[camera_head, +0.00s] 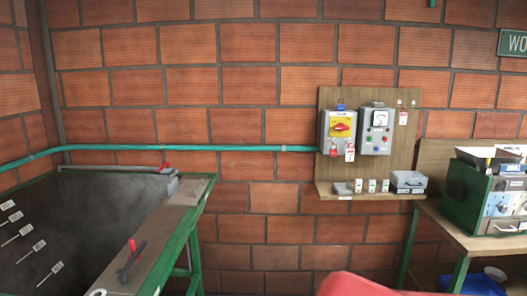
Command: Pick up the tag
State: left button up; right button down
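A small red-and-white tag (350,153) hangs just below the grey switch box (338,131) with a yellow plate and red rotary handle, on the wooden wall board. A similar tag (403,117) hangs from a hook at the board's upper right. A red item that looks like a padlock (333,148) is at the lower left of the switch box. Which tag is meant, I cannot tell. Neither of my grippers is in view.
A grey control box (376,131) with a gauge and buttons is beside the switch box. The board's shelf (330,193) holds small white items and a grey bin (408,181). A red shape (355,285) is at the bottom.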

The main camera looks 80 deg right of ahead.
aim_at(350, 153)
jog(key=z, duration=3.15)
jog(key=i+l+u, duration=0.15)
jog(key=i+l, duration=0.1)
jog(key=i, duration=0.05)
